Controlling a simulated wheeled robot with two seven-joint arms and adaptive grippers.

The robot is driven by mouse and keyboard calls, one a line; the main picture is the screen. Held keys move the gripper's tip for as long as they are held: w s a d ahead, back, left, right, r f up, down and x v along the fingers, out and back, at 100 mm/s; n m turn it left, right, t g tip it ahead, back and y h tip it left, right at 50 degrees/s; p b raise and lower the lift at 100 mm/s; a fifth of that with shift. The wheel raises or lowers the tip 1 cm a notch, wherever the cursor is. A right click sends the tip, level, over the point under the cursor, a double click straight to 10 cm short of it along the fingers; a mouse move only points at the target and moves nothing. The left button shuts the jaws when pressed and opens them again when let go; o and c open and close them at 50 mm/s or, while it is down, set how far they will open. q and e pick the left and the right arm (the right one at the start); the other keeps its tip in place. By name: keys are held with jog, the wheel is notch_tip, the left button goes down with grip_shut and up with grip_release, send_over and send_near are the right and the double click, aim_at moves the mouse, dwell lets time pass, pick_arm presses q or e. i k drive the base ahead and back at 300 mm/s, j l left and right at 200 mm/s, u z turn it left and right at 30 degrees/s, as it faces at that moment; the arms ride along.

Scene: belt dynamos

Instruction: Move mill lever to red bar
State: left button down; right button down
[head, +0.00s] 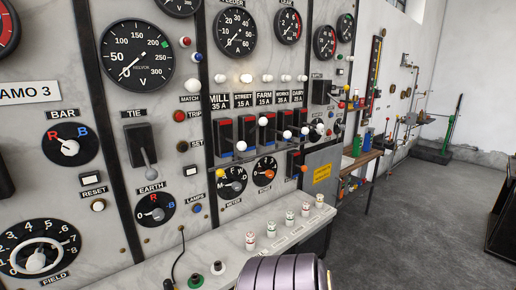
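The mill lever (241,146) is a white ball knob on the black switch under the MILL 35 A label (219,101). The switch has a red bar (225,121) at its top and a blue bar (227,154) at its bottom. The knob sits low, on the blue side, away from the red bar. Neither gripper's fingers show in the head view. Nothing is seen touching the lever.
Similar switches stand to the right; the street knob (263,122) sits higher than the mill knob. A sloping marble ledge (225,262) with small knobs lies below. A ribbed lavender shape (283,273) fills the bottom middle. Open grey floor (400,225) is at right.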

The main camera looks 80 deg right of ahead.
aim_at(241, 146)
jog(key=z, duration=2.45)
